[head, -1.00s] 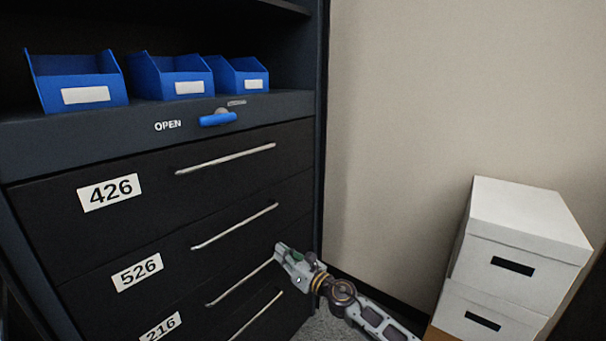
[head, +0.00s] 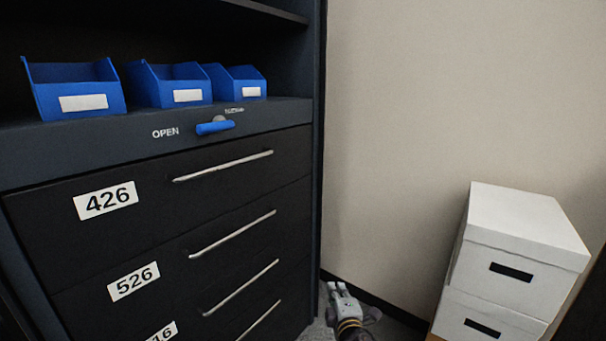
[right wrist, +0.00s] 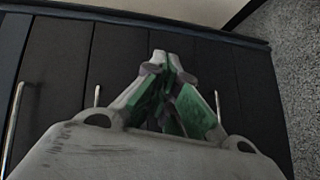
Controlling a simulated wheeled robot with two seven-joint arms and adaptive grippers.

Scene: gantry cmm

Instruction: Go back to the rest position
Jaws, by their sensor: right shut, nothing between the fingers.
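My right gripper (head: 337,287) is low in the head view, just right of the dark drawer cabinet (head: 160,233) and apart from its handles. In the right wrist view the right gripper (right wrist: 168,62) shows its grey fingers with green inner sides meeting at the tips, shut with nothing between them. The dark drawer fronts (right wrist: 60,60) lie beyond it in that view. My left gripper is not in the head view.
The cabinet's drawers are shut, labelled 426 and 526, with silver bar handles (head: 232,234). A blue latch handle (head: 215,127) sits beside the word OPEN. Blue bins (head: 178,86) stand on the shelf. White boxes (head: 525,225) are stacked at the right, by a beige wall (head: 430,110).

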